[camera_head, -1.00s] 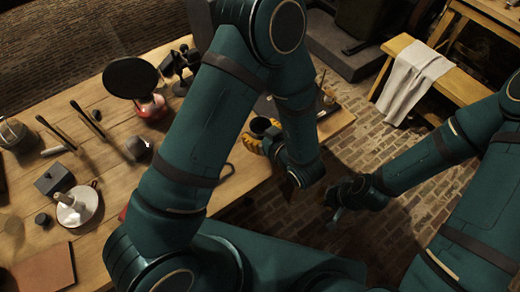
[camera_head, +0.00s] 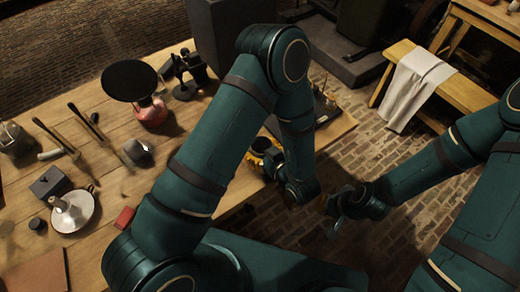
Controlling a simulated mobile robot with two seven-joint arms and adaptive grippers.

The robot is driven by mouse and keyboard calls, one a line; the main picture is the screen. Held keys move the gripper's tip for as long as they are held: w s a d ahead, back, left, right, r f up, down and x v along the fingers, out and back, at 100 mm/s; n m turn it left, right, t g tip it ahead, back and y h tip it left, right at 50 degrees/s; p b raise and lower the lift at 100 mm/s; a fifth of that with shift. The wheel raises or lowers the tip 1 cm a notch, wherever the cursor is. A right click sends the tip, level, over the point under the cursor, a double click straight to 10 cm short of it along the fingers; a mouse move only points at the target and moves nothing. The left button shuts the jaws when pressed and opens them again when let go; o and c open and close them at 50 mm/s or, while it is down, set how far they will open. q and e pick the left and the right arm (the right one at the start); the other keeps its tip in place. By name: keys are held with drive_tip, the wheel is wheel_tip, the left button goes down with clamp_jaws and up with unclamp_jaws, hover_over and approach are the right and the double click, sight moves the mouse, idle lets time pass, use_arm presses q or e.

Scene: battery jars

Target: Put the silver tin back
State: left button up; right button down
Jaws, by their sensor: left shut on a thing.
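My left arm comes over the table, and its gripper (camera_head: 278,168) is low at the table's front edge, mostly hidden by its own wrist. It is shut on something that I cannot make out. Next to it are a dark round thing (camera_head: 262,146) and a yellow ribbed thing (camera_head: 257,163); I cannot tell whether it touches them. I cannot pick out the silver tin for certain. My right gripper (camera_head: 338,212) hangs over the brick floor, off the table; its fingers are too dark to read.
The wooden table (camera_head: 200,115) holds a black disc on a red base (camera_head: 130,80), a black stand (camera_head: 184,78), a grey rounded thing (camera_head: 137,152), a white candle dish (camera_head: 75,210), a dark box (camera_head: 50,182) and a red block (camera_head: 124,218). A bench (camera_head: 465,85) with a cloth stands on the right.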

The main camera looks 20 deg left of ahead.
use_arm(q)
drive_tip(key=o, duration=1.3)
drive_tip(key=shift+r, duration=0.25)
drive_tip(key=p+v, duration=0.2)
drive_tip(key=v, duration=1)
